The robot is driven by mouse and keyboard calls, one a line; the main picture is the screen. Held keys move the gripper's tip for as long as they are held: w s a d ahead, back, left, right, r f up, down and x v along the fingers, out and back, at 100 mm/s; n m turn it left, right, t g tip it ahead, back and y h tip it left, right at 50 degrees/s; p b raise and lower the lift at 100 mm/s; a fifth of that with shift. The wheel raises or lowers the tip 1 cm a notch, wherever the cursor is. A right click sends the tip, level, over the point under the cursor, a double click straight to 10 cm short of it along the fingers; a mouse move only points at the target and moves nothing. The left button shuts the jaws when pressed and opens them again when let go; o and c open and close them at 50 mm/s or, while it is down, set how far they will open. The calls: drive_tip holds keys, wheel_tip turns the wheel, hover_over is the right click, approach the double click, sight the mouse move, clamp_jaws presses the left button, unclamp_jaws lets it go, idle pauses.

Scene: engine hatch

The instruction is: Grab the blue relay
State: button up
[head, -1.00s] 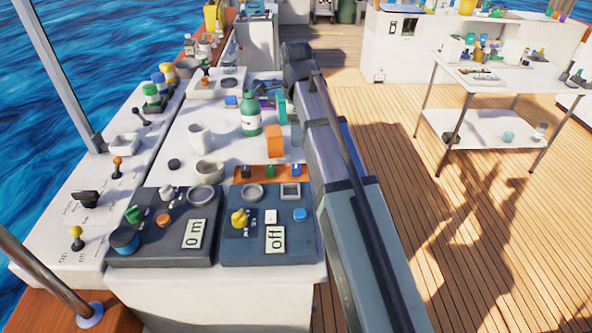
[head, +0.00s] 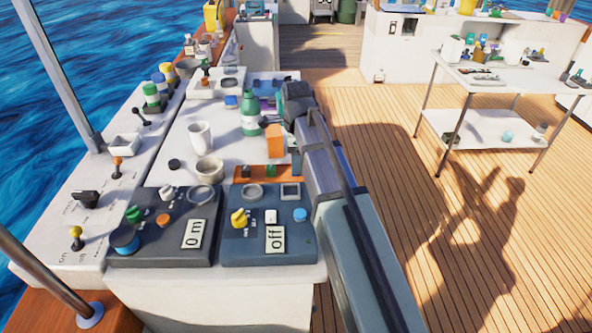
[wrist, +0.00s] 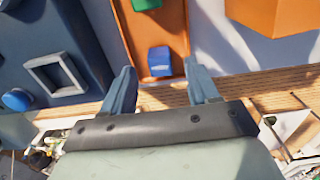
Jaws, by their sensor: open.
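The blue relay (wrist: 160,60) is a small blue block at the near end of the orange tray (wrist: 176,22) in the wrist view. In the head view my arm hides it, while part of the tray shows (head: 257,172). My gripper (wrist: 159,68) is open, with one finger on each side of the blue relay in the picture. The relay lies apart from both fingers; the height between them is hard to judge.
An orange block (wrist: 268,14) stands right of the tray in the wrist view. A white mug (head: 200,136), bowl (head: 209,168) and green bottle (head: 250,115) stand on the counter.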

drive_tip(key=shift+f, duration=0.85)
clamp_jaws()
